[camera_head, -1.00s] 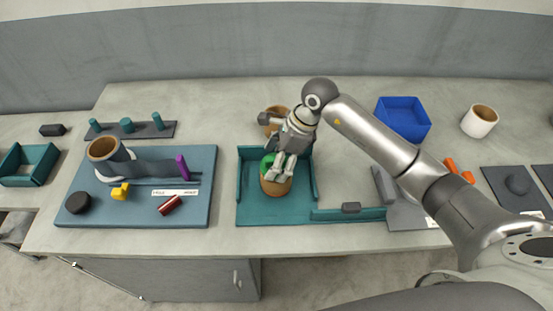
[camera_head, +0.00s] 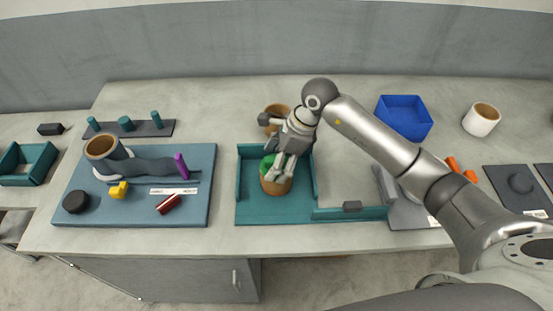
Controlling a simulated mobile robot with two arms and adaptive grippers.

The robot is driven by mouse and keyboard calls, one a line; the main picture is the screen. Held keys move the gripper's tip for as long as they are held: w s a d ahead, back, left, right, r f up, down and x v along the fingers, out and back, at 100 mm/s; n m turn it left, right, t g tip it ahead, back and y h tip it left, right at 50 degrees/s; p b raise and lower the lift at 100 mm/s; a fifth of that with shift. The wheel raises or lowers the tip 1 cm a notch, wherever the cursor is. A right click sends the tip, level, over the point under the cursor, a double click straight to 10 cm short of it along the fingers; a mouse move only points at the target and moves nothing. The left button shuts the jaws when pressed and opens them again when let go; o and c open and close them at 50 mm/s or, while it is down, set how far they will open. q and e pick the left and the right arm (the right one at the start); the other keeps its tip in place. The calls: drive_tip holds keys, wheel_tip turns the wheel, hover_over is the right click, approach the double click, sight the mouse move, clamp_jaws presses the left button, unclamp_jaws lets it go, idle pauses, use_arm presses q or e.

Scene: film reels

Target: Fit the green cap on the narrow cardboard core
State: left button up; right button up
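The green cap (camera_head: 266,163) shows at the upper left of the mouth of a brown cardboard core (camera_head: 274,186). The core stands upright in a teal three-sided tray (camera_head: 246,207). My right gripper (camera_head: 280,172), on the arm coming in from the right, points down over the core. Its fingers are close together at the core's top and hide part of the cap and rim. I cannot tell whether they grip the cap or how it is seated. My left gripper is not in view.
Another cardboard core (camera_head: 277,112) stands just behind the gripper. A blue board (camera_head: 195,212) at left bears a grey clamp-like piece, a core (camera_head: 101,147) and small parts. A blue bin (camera_head: 404,118) and a white roll (camera_head: 481,120) stand at back right.

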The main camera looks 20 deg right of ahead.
drive_tip(key=o, duration=0.7)
drive_tip(key=shift+o, duration=0.2)
drive_tip(key=shift+p+v, duration=1.55)
drive_tip(key=shift+v, duration=1.4)
drive_tip(key=p+v, duration=0.2)
drive_tip(key=v, duration=0.3)
